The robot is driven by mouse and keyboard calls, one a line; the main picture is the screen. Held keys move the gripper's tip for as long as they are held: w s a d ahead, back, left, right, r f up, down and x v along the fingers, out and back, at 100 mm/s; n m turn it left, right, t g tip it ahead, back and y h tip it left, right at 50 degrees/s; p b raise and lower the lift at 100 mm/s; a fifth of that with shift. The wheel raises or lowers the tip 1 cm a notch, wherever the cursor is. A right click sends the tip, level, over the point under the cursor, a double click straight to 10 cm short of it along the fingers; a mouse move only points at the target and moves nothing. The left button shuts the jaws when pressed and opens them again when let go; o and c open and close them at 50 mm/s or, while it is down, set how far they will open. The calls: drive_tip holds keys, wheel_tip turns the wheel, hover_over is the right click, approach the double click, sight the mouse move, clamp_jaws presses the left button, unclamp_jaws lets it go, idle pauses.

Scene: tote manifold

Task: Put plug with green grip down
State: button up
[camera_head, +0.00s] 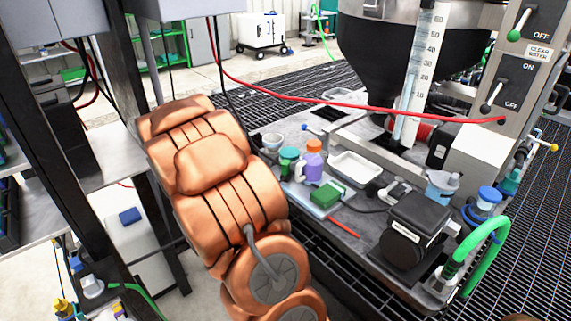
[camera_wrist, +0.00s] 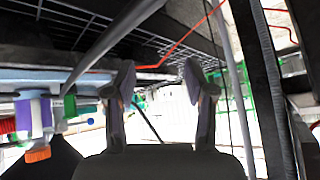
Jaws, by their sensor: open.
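My gripper (camera_wrist: 158,82) shows in the wrist view with its two dark fingers wide apart. Nothing is visibly held between them. In the head view my copper-coloured arm covers the middle left and the gripper is hidden behind it. I cannot single out a plug with a green grip in either view.
A purple bottle (camera_head: 313,168) with an orange cap, a white tray (camera_head: 356,167) and a black box (camera_head: 412,228) crowd the bench. The bottle also shows in the wrist view (camera_wrist: 41,116). A red hose (camera_head: 350,104) crosses above the bench. A green hose (camera_head: 485,240) arches at right.

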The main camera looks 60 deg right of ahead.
drive_tip(key=s+d+r+m+g+h+p, duration=0.1)
drive_tip(key=s+d+m+h+p, duration=0.1)
drive_tip(key=d, duration=0.5)
drive_tip(key=s+d+r+m+g+h+p, duration=0.1)
drive_tip(key=s+d+h, duration=0.15)
drive_tip(key=d, duration=0.35)
drive_tip(key=m+g+h+p, duration=0.2)
drive_tip(key=h, duration=0.1)
approach(284, 165)
drive_tip(key=x, duration=0.4)
drive_tip(key=shift+s+d+f+y, duration=0.25)
drive_tip(key=shift+d+f, duration=0.15)
drive_tip(key=shift+d, duration=0.2)
drive_tip(key=shift+w+r+p+x, duration=0.15)
drive_tip(key=shift+p+x, duration=0.25)
drive_tip(key=shift+x, duration=0.7)
drive_tip(key=shift+w+r+p+x, duration=0.15)
drive_tip(key=shift+p+x, duration=0.25)
drive_tip(key=shift+x, duration=1.65)
clamp_jaws()
